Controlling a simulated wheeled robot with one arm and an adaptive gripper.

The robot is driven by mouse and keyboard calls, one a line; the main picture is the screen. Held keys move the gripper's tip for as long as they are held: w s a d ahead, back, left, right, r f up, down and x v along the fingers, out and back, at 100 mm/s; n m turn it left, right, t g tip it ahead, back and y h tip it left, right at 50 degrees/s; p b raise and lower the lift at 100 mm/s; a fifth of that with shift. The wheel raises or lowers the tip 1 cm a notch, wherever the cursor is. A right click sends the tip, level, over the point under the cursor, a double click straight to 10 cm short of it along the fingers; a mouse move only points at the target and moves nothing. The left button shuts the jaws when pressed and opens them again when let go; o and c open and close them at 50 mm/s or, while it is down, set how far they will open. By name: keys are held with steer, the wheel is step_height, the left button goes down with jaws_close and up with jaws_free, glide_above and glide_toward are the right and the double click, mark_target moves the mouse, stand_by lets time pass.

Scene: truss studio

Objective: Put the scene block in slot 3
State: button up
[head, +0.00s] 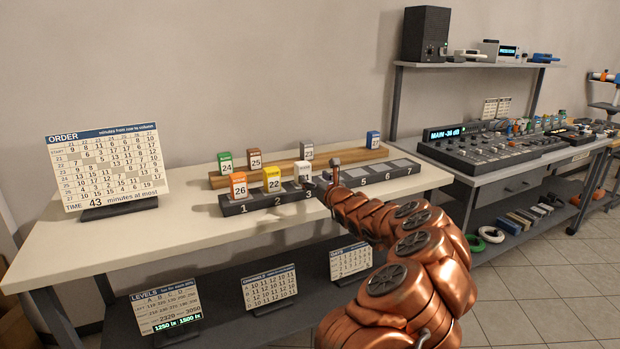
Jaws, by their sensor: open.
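A dark slot rack (258,204) stands on the pale table, with numbers 1 to 3 and 5 to 7 readable on its front. An orange block marked 26 (239,186) stands at slot 1 and a yellow block marked 22 (272,179) at slot 2. A white block (302,172) stands upright at slot 3; its label is too small to read. My gripper (314,185) is open, close at the right of the white block. I cannot tell whether its fingers touch the block. My gripper and arm hide slot 4. Slots 5 to 7 look empty.
A wooden rail (280,168) behind the rack holds a green block 24 (225,162), a brown block 25 (254,159), a grey block (306,152) and a blue block (373,140). An ORDER board (106,170) stands at left. A mixing desk (490,149) is at right.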

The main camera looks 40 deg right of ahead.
steer(key=shift+b+v, duration=0.35)
steer(key=shift+v, duration=1.85)
steer(key=shift+a, duration=0.1)
